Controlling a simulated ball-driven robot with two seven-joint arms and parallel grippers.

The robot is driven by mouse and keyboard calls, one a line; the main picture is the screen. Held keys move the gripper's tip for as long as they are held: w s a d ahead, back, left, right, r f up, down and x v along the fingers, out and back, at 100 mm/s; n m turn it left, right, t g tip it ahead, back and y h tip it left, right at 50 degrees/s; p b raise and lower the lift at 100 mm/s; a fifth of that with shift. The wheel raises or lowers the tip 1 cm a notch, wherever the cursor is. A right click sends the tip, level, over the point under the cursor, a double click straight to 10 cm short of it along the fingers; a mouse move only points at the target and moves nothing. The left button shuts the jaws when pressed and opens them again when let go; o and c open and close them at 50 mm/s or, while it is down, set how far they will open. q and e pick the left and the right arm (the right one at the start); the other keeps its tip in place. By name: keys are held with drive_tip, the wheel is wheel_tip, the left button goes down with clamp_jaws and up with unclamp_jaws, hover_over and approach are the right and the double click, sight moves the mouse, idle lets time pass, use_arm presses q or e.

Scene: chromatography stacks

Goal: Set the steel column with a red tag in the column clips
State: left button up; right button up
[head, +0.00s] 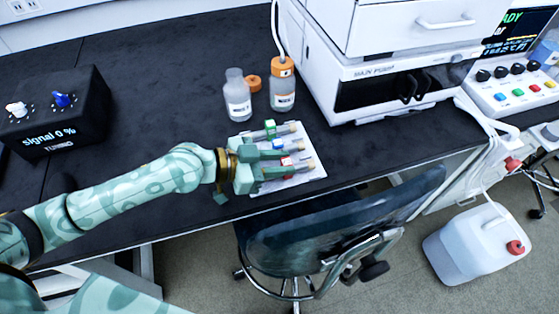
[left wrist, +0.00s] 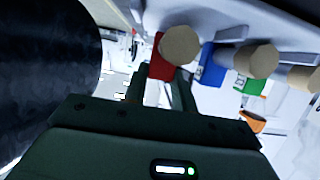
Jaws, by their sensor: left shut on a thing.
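The steel column with a red tag (head: 287,161) lies low over a white mat (head: 313,180) near the bench's front edge. My left gripper (head: 284,164) is shut on it from the left. I cannot tell whether the column touches the mat. In the left wrist view, the red tag (left wrist: 158,57) and a beige end fitting (left wrist: 181,45) show just beyond my left fingers (left wrist: 160,90). Columns with a blue tag (left wrist: 211,66) and a green tag (left wrist: 250,84) lie beside it. I cannot make out the column clips. My right gripper is not in view.
Two bottles (head: 237,97) (head: 283,93) stand behind the mat, with a loose orange cap (head: 252,82) near them. A white instrument (head: 392,75) stands to the right. A black control box (head: 52,112) is at the left. A chair (head: 340,220) stands at the bench front.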

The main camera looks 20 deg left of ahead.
use_arm(q)
drive_tip(key=shift+f, duration=0.25)
drive_tip(key=o, duration=1)
drive_tip(key=shift+r, duration=0.1)
